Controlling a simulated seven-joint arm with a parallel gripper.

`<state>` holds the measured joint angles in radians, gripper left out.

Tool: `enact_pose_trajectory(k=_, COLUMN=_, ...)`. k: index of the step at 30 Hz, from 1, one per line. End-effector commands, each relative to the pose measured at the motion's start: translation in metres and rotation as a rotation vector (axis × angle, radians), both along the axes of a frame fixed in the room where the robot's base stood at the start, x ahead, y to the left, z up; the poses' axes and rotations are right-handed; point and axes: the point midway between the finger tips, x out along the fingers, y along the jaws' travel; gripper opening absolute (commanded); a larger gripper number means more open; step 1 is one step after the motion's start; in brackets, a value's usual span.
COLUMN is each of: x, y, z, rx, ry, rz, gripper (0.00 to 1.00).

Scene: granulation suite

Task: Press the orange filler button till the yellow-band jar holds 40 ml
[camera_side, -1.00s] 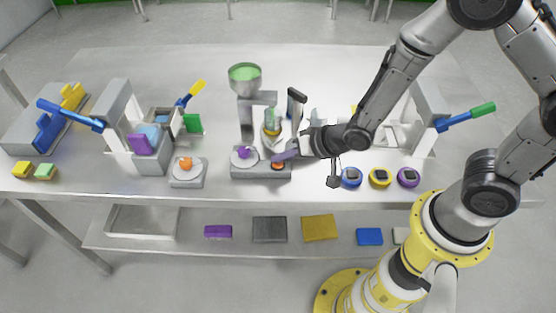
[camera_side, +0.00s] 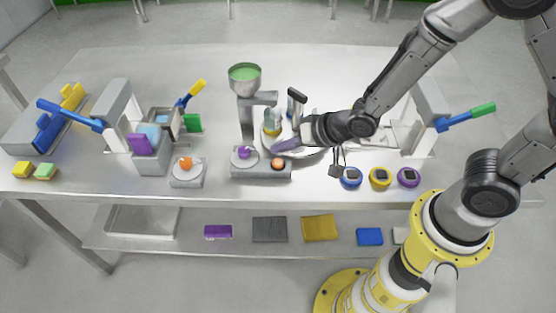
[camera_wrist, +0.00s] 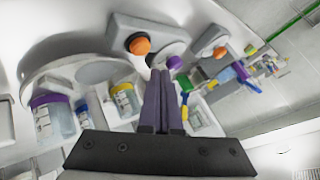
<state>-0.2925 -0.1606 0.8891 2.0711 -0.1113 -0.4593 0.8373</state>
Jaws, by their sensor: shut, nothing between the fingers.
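The filler has a green-filled hopper (camera_side: 245,78) and a grey base with an orange button (camera_side: 278,164) and a purple knob (camera_side: 244,153). The button (camera_wrist: 139,45) and knob (camera_wrist: 175,62) also show in the wrist view. My gripper (camera_side: 274,151) is shut and empty. Its purple fingertips (camera_wrist: 160,75) are above and behind the button, apart from it. The yellow-band jar (camera_side: 272,128) stands behind the filler base, partly hidden by my gripper. It appears in the wrist view (camera_wrist: 124,100) left of my fingers; its fill level is too small to read.
A purple-band jar (camera_wrist: 53,118) and a blue-band jar (camera_wrist: 83,112) stand near the yellow-band jar. Another device with an orange knob (camera_side: 185,164) stands left of the filler. Blue (camera_side: 350,178), yellow (camera_side: 380,178) and purple (camera_side: 409,177) round pieces lie at the front right.

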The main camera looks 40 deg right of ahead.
Motion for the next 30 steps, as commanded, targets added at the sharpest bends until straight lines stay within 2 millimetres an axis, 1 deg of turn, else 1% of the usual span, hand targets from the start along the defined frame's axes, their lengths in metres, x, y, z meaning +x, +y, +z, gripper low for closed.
enact_pose_trajectory(k=1, x=0.0, y=0.0, z=0.006, rx=0.001, ry=-0.004, rz=0.0, gripper=0.0)
enact_pose_trajectory(k=9, x=0.0, y=0.0, z=0.029, rx=0.001, ry=-0.002, rz=0.001, gripper=0.0)
enact_pose_trajectory(k=14, x=0.0, y=0.0, z=0.033, rx=0.0, ry=0.0, rz=0.0, gripper=0.0)
enact_pose_trajectory(k=23, x=0.0, y=-0.002, z=0.034, rx=0.0, ry=-0.001, rz=-0.006, gripper=0.0)
enact_pose_trajectory(k=26, x=0.008, y=-0.009, z=0.051, rx=0.011, ry=-0.04, rz=-0.027, gripper=0.0)
enact_pose_trajectory(k=29, x=0.02, y=-0.019, z=0.089, rx=0.033, ry=-0.12, rz=-0.061, gripper=0.0)
enact_pose_trajectory(k=30, x=0.022, y=-0.026, z=0.109, rx=0.04, ry=-0.156, rz=-0.08, gripper=0.0)
